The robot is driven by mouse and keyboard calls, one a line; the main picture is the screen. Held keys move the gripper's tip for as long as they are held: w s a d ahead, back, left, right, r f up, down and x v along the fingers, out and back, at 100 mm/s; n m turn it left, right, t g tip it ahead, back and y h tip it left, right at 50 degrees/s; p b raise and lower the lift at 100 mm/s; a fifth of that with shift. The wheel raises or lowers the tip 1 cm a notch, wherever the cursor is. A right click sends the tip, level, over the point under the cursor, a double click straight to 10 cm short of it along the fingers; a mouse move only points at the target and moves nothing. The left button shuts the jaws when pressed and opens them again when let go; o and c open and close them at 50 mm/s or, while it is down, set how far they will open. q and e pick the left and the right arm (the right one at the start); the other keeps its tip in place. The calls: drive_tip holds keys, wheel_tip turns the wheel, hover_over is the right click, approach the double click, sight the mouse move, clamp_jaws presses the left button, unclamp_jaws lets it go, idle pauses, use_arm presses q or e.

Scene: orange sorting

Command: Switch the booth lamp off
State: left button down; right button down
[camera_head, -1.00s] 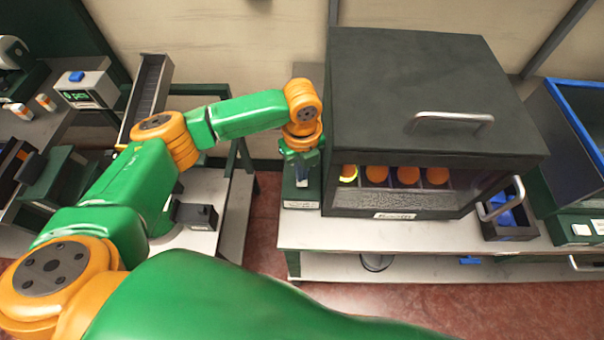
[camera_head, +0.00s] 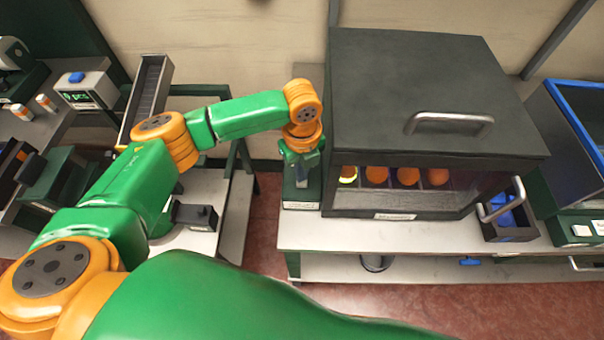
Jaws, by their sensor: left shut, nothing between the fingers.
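The booth (camera_head: 420,90) is a dark box with a handle on its lid and a clear front, standing on a white bench. Several oranges (camera_head: 408,175) sit in a row inside, and the booth's interior floor looks dark. A narrow dark green box (camera_head: 301,205) with a white label stands against the booth's left side. My left gripper (camera_head: 302,179) points down over this box, shut and empty. Its fingertips are at or just above the box top; I cannot tell if they touch. Any switch there is hidden by the gripper. My right gripper is out of view.
A dark bin (camera_head: 511,225) with blue things in it stands right of the booth. A blue-rimmed green unit (camera_head: 570,200) is farther right. A counter box with a green display (camera_head: 85,90) and a long metal chute (camera_head: 150,95) are at left. Red floor lies between the benches.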

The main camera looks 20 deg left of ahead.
use_arm(q)
drive_tip(key=shift+f+b, duration=0.55)
drive_tip(key=shift+f, duration=0.4)
idle(0.9)
drive_tip(key=shift+s, duration=0.1)
wheel_tip(320, 180, up, 5)
drive_tip(key=p, duration=0.6)
drive_tip(key=shift+r, duration=0.2)
drive_tip(key=shift+r+p, duration=0.65)
drive_tip(key=shift+r, duration=0.25)
drive_tip(key=shift+f, duration=0.1)
drive_tip(key=shift+f, duration=0.1)
